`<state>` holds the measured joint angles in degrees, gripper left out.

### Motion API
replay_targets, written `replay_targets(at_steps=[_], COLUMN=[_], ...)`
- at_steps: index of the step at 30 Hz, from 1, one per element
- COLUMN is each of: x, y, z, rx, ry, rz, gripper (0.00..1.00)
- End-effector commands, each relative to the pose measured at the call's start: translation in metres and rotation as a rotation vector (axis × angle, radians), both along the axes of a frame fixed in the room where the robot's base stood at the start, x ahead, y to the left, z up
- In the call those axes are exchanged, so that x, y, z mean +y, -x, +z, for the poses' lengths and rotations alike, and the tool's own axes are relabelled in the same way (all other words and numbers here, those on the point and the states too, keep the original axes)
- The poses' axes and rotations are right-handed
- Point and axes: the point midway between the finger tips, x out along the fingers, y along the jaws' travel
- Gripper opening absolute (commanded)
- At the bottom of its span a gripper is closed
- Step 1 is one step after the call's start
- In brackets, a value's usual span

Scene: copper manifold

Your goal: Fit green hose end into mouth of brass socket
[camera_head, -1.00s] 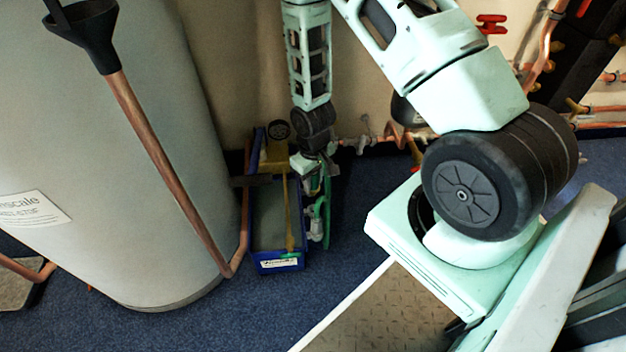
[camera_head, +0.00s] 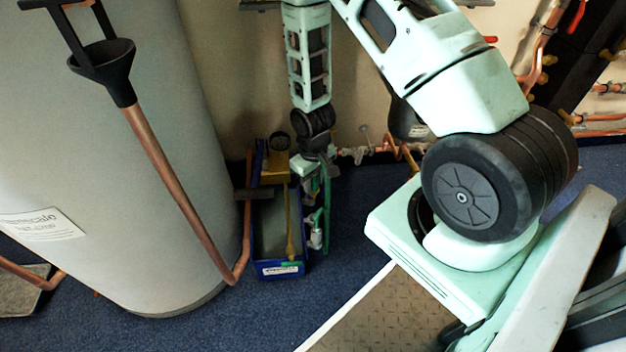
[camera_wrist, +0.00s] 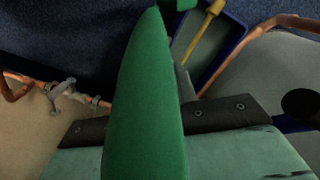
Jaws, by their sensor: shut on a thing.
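The green hose (camera_wrist: 147,100) is held in my gripper (camera_wrist: 150,125) and fills the middle of the wrist view. Dark jaws show on both sides of it. In the head view my gripper (camera_head: 308,183) points down just right of the blue crate, and the green hose (camera_head: 326,215) hangs upright beside the crate's right wall. A brass-coloured block (camera_head: 274,168) sits at the far end of the crate, with a round dark-faced piece by it. I cannot tell whether this is the brass socket, and no socket mouth is clear in either view.
The blue crate (camera_head: 280,270) stands on the blue carpet with a yellow rod (camera_wrist: 196,40) in it. A large grey tank (camera_head: 150,120) and a copper pipe with a black funnel (camera_head: 103,58) are left of it. Copper pipes with valves (camera_head: 368,148) run along the wall behind.

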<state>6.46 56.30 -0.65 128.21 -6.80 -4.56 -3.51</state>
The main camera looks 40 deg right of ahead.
Motion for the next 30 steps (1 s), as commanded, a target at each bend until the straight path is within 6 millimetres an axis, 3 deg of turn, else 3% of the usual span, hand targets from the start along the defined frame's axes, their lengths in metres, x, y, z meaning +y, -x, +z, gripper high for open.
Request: replay_targets(at_steps=[11, 24, 30], x=[0.0, -0.001, -0.005], y=[-0.001, -0.001, -0.004], z=[0.002, 0.041, 0.046], rx=[-0.001, -0.002, 0.0], ry=[0.001, 0.002, -0.001], rz=[0.0, -0.001, -0.001], gripper=[0.02, 0.02, 0.02])
